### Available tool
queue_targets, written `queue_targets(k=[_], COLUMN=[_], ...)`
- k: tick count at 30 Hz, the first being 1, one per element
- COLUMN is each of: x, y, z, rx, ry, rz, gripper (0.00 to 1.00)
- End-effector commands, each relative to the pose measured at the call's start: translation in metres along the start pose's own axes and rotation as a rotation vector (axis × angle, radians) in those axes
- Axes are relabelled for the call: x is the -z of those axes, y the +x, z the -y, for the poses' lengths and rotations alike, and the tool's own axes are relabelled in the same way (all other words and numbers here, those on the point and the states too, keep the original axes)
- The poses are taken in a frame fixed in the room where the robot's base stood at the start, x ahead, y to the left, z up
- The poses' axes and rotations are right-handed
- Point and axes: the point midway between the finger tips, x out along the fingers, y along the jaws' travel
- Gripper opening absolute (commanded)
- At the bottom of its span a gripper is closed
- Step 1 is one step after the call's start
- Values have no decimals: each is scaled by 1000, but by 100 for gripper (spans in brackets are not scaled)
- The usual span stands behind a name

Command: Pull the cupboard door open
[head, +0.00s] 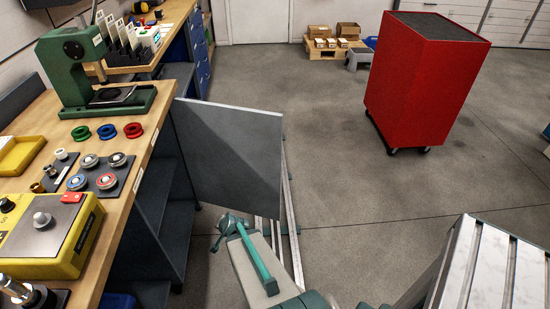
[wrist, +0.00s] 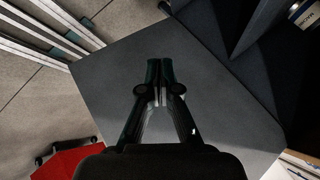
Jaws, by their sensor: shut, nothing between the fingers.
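The cupboard door (head: 228,155) is a flat dark grey panel. It stands swung well out from the bench, and the dark cupboard opening (head: 165,205) shows beside it. No handle shows on the face in view. In the wrist view the door (wrist: 220,110) fills the middle, with the dark cupboard space at the upper right. I cannot tell whether the fingertips touch the panel.
The bench top (head: 115,195) carries a green press (head: 75,65), a yellow box (head: 50,235) and small coloured rings. A red cabinet (head: 415,85) on castors stands at the right. Floor rails (head: 290,215) run past the door. The floor between door and red cabinet is clear.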

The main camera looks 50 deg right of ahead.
Motion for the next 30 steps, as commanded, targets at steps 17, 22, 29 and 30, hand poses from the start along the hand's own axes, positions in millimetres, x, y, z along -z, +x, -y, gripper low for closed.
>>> queue_targets(k=[17,22,29,30], x=[234,241,245,246], y=[-120,-133,-127,-125], z=[-21,-27,-29,-30], rx=[450,497,498,498], ry=[856,906,909,909], rz=[-1037,-1105,-1101,-1102], gripper=[0,0,0,0])
